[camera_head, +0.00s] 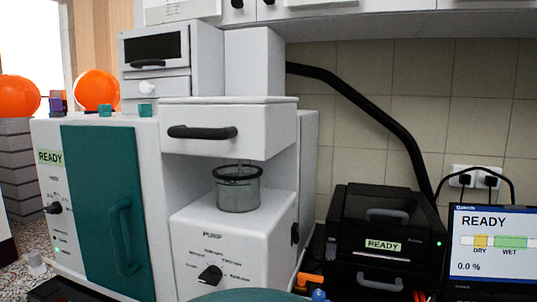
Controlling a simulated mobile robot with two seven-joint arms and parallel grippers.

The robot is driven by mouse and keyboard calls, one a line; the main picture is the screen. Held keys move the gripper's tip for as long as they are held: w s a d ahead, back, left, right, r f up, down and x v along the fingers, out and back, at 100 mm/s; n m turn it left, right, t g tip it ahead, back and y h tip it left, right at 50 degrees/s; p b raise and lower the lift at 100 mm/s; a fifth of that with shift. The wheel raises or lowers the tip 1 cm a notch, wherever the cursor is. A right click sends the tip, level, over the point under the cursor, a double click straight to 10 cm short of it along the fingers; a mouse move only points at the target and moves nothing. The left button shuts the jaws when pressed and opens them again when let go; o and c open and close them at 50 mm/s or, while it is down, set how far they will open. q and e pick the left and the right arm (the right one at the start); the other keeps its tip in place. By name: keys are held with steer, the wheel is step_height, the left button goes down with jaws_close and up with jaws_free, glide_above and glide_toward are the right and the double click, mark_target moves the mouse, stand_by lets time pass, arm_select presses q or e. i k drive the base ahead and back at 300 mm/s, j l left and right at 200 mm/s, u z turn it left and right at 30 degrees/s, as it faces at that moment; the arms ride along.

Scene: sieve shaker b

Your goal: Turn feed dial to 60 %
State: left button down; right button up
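No dial carries a legible "feed" label. A black pointer knob (210,274) sits on the sloped front of the white machine (185,232), under text that looks like "PUMP", ringed by small labels too small to read. A second black knob (53,208) is on the left panel below a green "READY" sign (50,157). A third black knob (295,233) is on the machine's right side. A screen (492,243) at the right shows "READY", a DRY/WET bar and 0.0 %. Neither of my grippers is in view.
A clear jar (238,190) with a dark rim stands under the drawer unit (230,145). A teal door (105,215) is at the left. A black device (385,240) with a "READY" label stands right of the machine. A teal rounded shape (250,296) covers the bottom edge.

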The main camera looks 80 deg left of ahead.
mark_target(56, 208)
steer(key=k+l+u, duration=0.1)
steer(key=u, duration=2.95)
steer(key=j, duration=0.1)
